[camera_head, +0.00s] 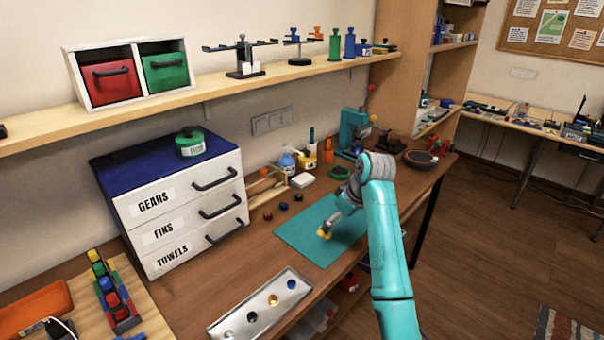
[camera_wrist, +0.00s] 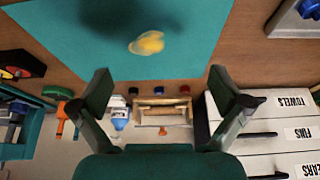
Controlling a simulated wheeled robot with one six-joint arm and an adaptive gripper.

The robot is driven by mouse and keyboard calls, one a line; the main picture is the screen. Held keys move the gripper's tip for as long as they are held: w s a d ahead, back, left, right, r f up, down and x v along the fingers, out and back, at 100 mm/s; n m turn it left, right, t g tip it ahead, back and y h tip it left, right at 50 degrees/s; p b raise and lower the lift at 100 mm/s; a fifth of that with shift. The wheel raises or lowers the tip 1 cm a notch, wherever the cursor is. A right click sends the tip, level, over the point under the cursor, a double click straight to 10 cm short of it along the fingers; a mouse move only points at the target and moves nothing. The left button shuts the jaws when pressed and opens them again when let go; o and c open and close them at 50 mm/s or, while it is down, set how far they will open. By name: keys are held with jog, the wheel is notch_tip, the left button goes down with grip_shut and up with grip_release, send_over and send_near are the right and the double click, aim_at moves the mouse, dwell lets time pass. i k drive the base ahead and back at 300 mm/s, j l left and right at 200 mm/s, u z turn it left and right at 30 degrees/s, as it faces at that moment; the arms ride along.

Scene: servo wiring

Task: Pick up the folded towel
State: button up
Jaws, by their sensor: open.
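A drawer unit (camera_head: 176,211) has a shut bottom drawer marked TOWELS (camera_head: 172,257). The labelled drawers also show at the right of the wrist view (camera_wrist: 262,142). My gripper (camera_head: 333,222) is above the teal mat (camera_head: 300,236). In the wrist view its fingers (camera_wrist: 160,80) are wide apart with nothing between them. A yellow lump (camera_wrist: 147,43) is on the mat beyond the fingertips.
A metal tray (camera_head: 261,302) with coloured round parts lies at the bench front. Bottles (camera_head: 287,163), a wooden rack (camera_head: 266,186) and small dark and red knobs (camera_head: 283,206) stand behind the mat. A green round container (camera_head: 190,141) sits on the drawer unit. The shelf (camera_head: 220,85) hangs above.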

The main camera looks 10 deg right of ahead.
aim_at(304, 179)
jog(key=i, duration=1)
